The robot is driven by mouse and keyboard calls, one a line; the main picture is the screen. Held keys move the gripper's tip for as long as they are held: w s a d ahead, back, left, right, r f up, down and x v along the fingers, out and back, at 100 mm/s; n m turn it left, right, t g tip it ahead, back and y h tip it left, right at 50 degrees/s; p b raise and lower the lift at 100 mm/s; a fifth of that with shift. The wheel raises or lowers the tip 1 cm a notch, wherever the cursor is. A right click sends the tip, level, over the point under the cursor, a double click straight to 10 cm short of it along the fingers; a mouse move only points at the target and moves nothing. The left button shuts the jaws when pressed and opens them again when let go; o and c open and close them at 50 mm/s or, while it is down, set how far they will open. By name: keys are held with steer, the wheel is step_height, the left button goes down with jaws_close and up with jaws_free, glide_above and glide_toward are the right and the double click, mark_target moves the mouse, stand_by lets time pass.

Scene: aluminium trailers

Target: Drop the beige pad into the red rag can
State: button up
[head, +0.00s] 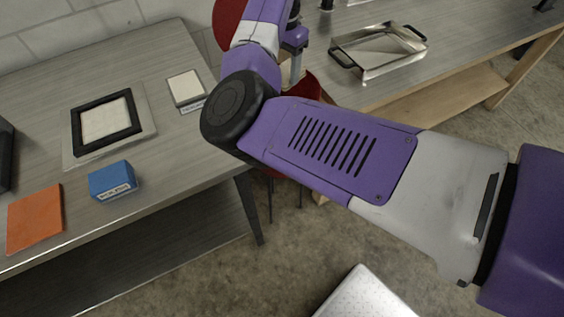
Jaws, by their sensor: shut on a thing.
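My gripper (295,66) points down over the red rag can (305,88), which stands between the two benches. My arm hides much of the can and part of the gripper. A round red lid (226,20) stands raised behind my arm. A beige sliver (286,73) shows at the fingers, which are shut on it; it looks like the beige pad, mostly hidden. Whether it is above the rim or inside the opening, I cannot tell.
On the left bench (165,52) are a cream block (186,87) with a label, a black frame (76,133) around a pale panel, a blue box (112,180) and an orange sheet (35,218). A metal tray (378,50) sits on the right bench.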

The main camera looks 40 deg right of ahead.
steer(key=shift+f+b, duration=1.55)
steer(key=shift+f, duration=0.4)
steer(key=shift+r, duration=0.1)
steer(key=o, duration=1.4)
steer(key=shift+r, duration=3.9)
steer(key=shift+s, duration=0.1)
